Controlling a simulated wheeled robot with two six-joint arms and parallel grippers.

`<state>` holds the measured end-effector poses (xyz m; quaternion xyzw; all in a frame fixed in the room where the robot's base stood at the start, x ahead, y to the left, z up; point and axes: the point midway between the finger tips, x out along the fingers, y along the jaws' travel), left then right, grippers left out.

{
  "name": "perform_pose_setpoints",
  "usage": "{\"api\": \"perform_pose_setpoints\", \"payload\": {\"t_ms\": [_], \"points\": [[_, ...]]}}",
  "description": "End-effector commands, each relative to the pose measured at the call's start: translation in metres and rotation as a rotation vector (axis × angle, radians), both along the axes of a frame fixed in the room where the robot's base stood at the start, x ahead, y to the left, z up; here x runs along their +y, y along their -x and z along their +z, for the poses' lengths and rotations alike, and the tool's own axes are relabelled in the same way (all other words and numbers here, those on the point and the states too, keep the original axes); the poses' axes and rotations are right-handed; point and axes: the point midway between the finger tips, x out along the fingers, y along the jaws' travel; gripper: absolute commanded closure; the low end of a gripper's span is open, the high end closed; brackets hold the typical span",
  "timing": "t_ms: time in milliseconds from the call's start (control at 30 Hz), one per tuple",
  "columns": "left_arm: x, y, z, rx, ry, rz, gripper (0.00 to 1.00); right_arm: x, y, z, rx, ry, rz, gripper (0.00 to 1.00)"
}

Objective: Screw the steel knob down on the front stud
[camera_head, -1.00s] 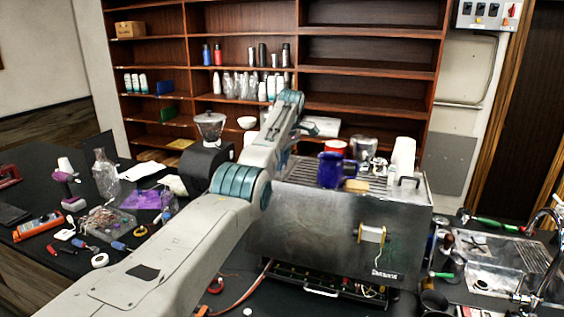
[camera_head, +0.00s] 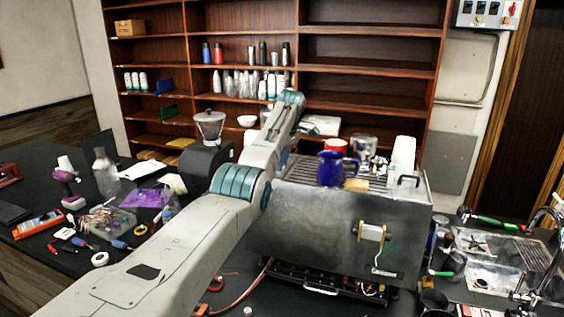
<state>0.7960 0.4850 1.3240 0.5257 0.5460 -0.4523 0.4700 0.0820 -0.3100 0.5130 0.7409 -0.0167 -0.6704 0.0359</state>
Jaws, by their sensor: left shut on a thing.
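My left arm reaches from the lower left up to the far left end of the brewer (camera_head: 325,225), a steel box on the bench. My left gripper (camera_head: 300,128) is mostly hidden behind its own wrist, above the brewer's back left part. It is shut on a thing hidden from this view. I cannot make out the steel knob or the front stud; the arm covers part of the brewer's left side. My right gripper is not in view.
On the brewer's top stand a blue pitcher (camera_head: 330,169), a red cup (camera_head: 337,147) and white cups (camera_head: 403,155). A grinder (camera_head: 206,158) stands left of the arm. Tools and bags clutter the left bench (camera_head: 30,180). A sink area lies at right.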

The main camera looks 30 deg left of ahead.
Motion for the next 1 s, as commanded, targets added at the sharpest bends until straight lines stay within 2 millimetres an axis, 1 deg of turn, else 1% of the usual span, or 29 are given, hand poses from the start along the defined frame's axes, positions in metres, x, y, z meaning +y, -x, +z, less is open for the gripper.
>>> {"api": "perform_pose_setpoints", "payload": {"t_ms": [1000], "points": [[0.0,0.0002,-0.005,0.0,0.0,0.0,1.0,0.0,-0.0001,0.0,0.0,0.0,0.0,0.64]]}}
